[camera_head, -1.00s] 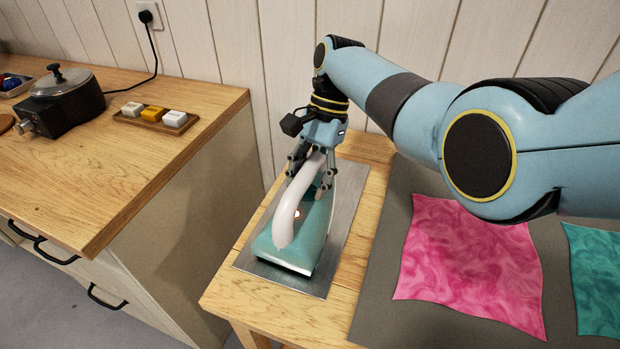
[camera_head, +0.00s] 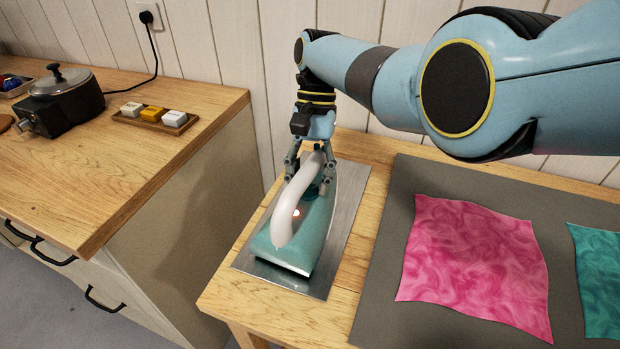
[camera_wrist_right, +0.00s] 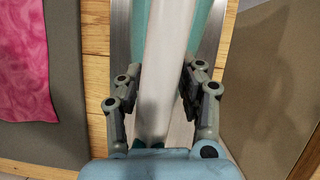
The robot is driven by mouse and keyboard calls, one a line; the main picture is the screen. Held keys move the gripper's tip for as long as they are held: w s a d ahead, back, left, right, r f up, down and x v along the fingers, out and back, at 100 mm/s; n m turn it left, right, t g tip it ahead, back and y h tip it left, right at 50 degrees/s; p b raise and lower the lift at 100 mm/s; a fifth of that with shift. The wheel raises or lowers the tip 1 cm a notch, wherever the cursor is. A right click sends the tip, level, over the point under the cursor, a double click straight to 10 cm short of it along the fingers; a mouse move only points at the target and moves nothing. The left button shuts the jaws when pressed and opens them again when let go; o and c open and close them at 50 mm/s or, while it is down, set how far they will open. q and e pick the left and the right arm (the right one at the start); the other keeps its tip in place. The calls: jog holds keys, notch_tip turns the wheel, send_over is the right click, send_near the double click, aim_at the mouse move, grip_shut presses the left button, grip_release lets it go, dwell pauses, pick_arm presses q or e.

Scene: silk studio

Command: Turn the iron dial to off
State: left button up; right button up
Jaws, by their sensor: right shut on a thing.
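The iron (camera_head: 298,245) has a teal body and a white arched handle (camera_head: 283,215), and it lies flat on a metal plate (camera_head: 340,225). The dark teal iron dial (camera_head: 318,190) sits under the handle, partly hidden. In the right wrist view, the gripper's fingers (camera_wrist_right: 163,75) flank the handle; the dial is hidden there. My left gripper is out of view.
A grey mat (camera_head: 385,290) with pink (camera_head: 475,265) and teal (camera_head: 600,270) cloths lies to the right. A wooden counter (camera_head: 150,170) on the left holds a lidded pot (camera_head: 62,80) and a small tray of blocks (camera_head: 150,118). Panelled wall stands behind.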

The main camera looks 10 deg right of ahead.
jog(key=o, duration=1.2)
jog(key=shift+a, duration=0.1)
jog(key=shift+c, duration=0.2)
jog(key=shift+w+r, duration=0.1)
jog(key=v, duration=1.1)
jog(key=shift+w+r, duration=0.15)
jog(key=shift+r, duration=0.15)
